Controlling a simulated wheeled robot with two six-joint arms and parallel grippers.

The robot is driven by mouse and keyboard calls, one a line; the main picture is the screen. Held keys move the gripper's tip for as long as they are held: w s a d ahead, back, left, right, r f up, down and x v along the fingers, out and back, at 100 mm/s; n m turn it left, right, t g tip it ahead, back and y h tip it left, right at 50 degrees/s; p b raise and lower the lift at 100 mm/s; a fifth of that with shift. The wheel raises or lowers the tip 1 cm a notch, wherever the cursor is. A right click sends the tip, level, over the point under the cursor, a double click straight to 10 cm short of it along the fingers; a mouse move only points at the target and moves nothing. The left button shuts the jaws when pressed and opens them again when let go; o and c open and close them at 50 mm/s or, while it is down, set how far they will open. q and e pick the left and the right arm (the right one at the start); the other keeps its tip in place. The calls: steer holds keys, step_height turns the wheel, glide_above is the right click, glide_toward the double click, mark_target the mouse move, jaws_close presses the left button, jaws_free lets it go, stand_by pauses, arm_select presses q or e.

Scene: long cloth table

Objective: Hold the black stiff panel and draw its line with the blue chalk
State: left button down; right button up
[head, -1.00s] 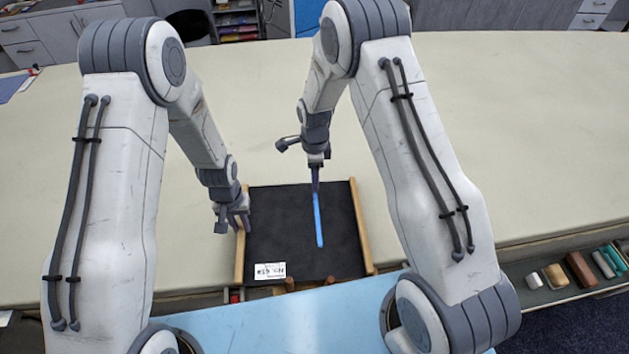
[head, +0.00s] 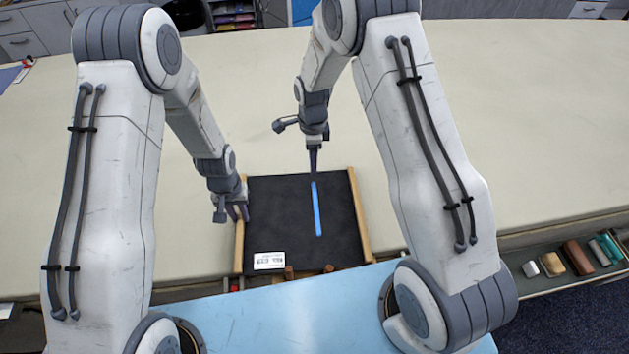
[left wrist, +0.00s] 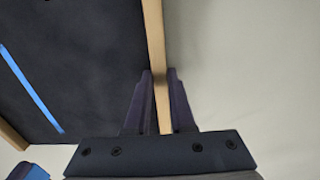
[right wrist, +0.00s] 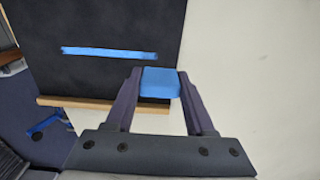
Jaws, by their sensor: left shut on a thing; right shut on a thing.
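The black panel (head: 280,215) has wooden rails along its left and right sides and a white label near its front edge. A straight blue line (head: 318,210) runs along it, right of its middle. My left gripper (head: 237,212) is shut on the left wooden rail; the left wrist view shows the fingers on both sides of the rail (left wrist: 153,40). My right gripper (head: 313,174) points down near the line's far end. It is shut on the blue chalk (right wrist: 160,82), seen in the right wrist view beyond the line's end. I cannot tell whether the chalk touches the panel.
The cream table (head: 460,100) is wide and clear around the panel. A light blue surface (head: 270,315) lies in front of the panel. A trough (head: 570,285) at the front right holds several coloured blocks. Cabinets stand at the back.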

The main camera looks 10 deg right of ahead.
mark_target(313, 185)
steer(key=shift+f, duration=2.9)
steer(key=shift+f, duration=0.45)
steer(key=shift+s, duration=0.15)
steer(key=shift+s+a+r, duration=0.1)
steer(key=shift+s+a, duration=0.05)
steer(key=shift+s, duration=0.8)
steer(key=shift+s+a, duration=0.1)
steer(key=shift+s, duration=0.8)
steer(key=shift+w, duration=0.15)
steer(key=shift+w, duration=0.9)
steer(key=shift+w, duration=0.1)
